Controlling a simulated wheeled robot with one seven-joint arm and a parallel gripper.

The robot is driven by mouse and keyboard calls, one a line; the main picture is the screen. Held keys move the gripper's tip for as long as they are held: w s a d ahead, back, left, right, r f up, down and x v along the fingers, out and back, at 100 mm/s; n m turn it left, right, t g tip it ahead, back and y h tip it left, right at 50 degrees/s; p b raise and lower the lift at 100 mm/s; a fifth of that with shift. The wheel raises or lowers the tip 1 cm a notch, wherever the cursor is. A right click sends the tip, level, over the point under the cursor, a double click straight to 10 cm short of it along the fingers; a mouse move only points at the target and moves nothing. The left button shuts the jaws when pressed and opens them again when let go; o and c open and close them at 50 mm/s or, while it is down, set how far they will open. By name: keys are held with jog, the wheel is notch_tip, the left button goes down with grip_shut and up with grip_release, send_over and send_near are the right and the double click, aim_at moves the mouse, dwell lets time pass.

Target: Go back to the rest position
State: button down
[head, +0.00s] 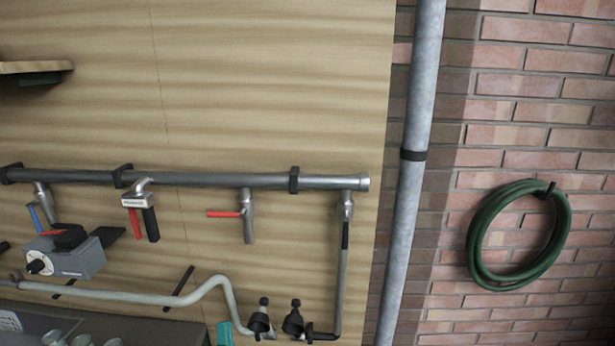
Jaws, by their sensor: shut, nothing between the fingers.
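My gripper is not in the head view, and no part of my arm can be made out for certain. The head view shows a wooden wall panel (270,80) carrying a horizontal grey pipe (225,181) with several valves. One valve has a blue handle (34,217), one has red and black handles (142,215), and one has a red lever (224,214). A grey box with a round dial (78,258) sits below the pipe at the left.
A vertical grey pipe (412,150) runs beside the panel's right edge. A coiled green hose (480,240) hangs on the brick wall (530,110). A shelf end (35,67) juts in at upper left. Two black fittings (293,320) and a bent pale pipe (150,299) are low down.

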jog(key=s+d+f+n+g+h, duration=0.1)
jog(key=s+d+f, duration=0.2)
jog(key=s+f, duration=0.2)
jog(key=s+d+f+n+g+h, duration=0.1)
jog(key=s+d+f+g+h, duration=0.1)
jog(key=s+f, duration=0.4)
jog(key=s+d+f+n+g+h, duration=0.1)
jog(key=s+d+f+g, duration=0.1)
jog(key=s+d+f, duration=0.3)
jog(key=shift+s+f+h, duration=0.15)
jog(key=shift+f+h, duration=0.05)
jog(key=shift+h, duration=0.1)
jog(key=s+d+f+n+g, duration=0.2)
jog(key=s+d+n+g, duration=0.1)
jog(key=s, duration=0.6)
jog(key=s+d+f+n+g+h, duration=0.1)
jog(key=s+d+f+n+g, duration=0.1)
jog(key=s+d, duration=0.3)
jog(key=s+n+g, duration=0.1)
jog(key=s, duration=0.3)
jog(key=shift+s+f+n, duration=0.25)
jog(key=shift+s+n, duration=0.15)
